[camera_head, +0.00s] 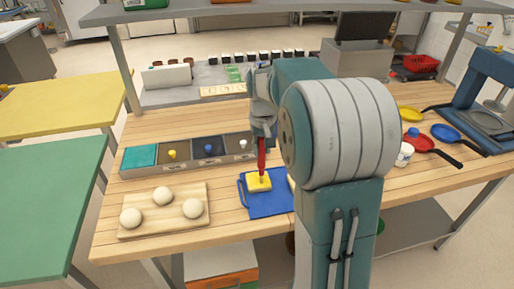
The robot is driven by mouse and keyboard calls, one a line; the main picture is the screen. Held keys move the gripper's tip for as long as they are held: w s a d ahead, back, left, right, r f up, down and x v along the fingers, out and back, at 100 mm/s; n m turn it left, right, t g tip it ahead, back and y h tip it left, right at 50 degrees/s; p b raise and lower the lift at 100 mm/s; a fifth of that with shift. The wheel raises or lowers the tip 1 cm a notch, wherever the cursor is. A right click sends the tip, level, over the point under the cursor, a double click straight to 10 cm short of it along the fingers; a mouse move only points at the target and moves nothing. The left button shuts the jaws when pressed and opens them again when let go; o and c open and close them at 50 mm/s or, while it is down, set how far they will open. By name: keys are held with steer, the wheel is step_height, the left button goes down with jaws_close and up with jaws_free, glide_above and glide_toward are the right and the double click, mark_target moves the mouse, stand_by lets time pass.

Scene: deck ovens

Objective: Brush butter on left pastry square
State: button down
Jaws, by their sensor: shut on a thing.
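My gripper (263,130) is shut on a red-handled tool (262,156), likely the brush, held upright. The tool's lower end is over a yellow square (254,186) and looks in contact with it, though a small gap cannot be ruled out. The yellow square, which seems to be the left pastry square, lies on the left part of a blue tray or mat (262,208). A pale edge (290,179) shows to its right, mostly hidden behind my arm. I cannot tell what it is. No separate butter container is clearly identifiable.
A wooden board (151,229) with 3 pale dough balls stands at the left. Behind it is a row of bins (190,153). Yellow, red and blue pans (420,140) and a white jar (404,154) lie at the right. My arm hides the table's middle.

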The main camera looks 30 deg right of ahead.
steer(key=shift+s+d+f, duration=0.1)
steer(key=shift+s+d, duration=0.2)
steer(key=shift+d, duration=0.55)
steer(key=shift+s+d, duration=0.3)
steer(key=shift+d, duration=0.55)
steer(key=shift+w+d, duration=0.15)
steer(key=shift+w, duration=0.25)
steer(key=a, duration=0.1)
steer(key=w+a, duration=0.1)
steer(key=a, duration=0.3)
steer(key=shift+w, duration=0.3)
steer(key=shift+r, duration=0.2)
